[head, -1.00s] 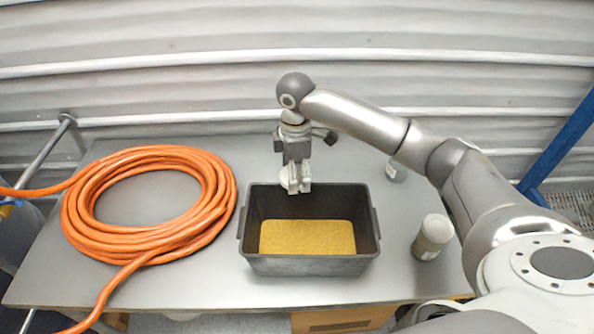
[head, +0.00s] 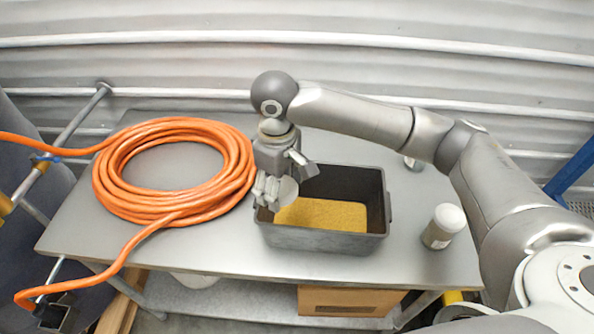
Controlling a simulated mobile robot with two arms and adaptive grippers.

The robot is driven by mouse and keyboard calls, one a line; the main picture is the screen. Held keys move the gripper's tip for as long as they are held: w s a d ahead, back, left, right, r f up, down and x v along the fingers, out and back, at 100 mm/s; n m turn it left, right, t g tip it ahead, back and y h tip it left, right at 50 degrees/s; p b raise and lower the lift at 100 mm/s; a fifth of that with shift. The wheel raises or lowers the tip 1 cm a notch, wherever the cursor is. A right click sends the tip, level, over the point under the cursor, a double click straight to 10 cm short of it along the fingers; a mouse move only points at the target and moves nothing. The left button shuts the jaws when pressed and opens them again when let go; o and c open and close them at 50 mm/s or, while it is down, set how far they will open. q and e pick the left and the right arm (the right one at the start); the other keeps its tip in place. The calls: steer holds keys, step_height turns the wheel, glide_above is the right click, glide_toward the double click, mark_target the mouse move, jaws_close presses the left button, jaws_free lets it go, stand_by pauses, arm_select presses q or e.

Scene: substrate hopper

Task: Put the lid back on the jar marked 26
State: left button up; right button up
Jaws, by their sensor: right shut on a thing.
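My right gripper (head: 268,200) is shut on a pale round disc, which looks like a lid (head: 287,193), held tilted at the left end of the dark bin. A jar (head: 437,232) with a white top and a label stands on the table right of the bin. A second jar (head: 413,164) stands farther back, mostly hidden behind my right arm; its top cannot be made out. The numbers on both jars are too small to read. My left gripper is not in view.
A dark bin (head: 325,241) holding yellow grains stands on the metal table (head: 205,243). A coiled orange hose (head: 110,168) covers the table's left part and hangs over its front edge. Bare table lies around the front jar. A corrugated wall stands behind.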

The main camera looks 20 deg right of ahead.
steer(key=s+a+m+b, duration=0.1)
steer(key=s+a+m, duration=0.4)
steer(key=s, duration=0.2)
step_height(320, 180, down, 10)
steer(key=s+a+m+b, duration=0.1)
steer(key=s+m+b, duration=0.1)
steer(key=b, duration=0.8)
steer(key=shift+s+a+r+b, duration=0.15)
steer(key=shift+s+b, duration=0.2)
steer(key=shift+s, duration=0.05)
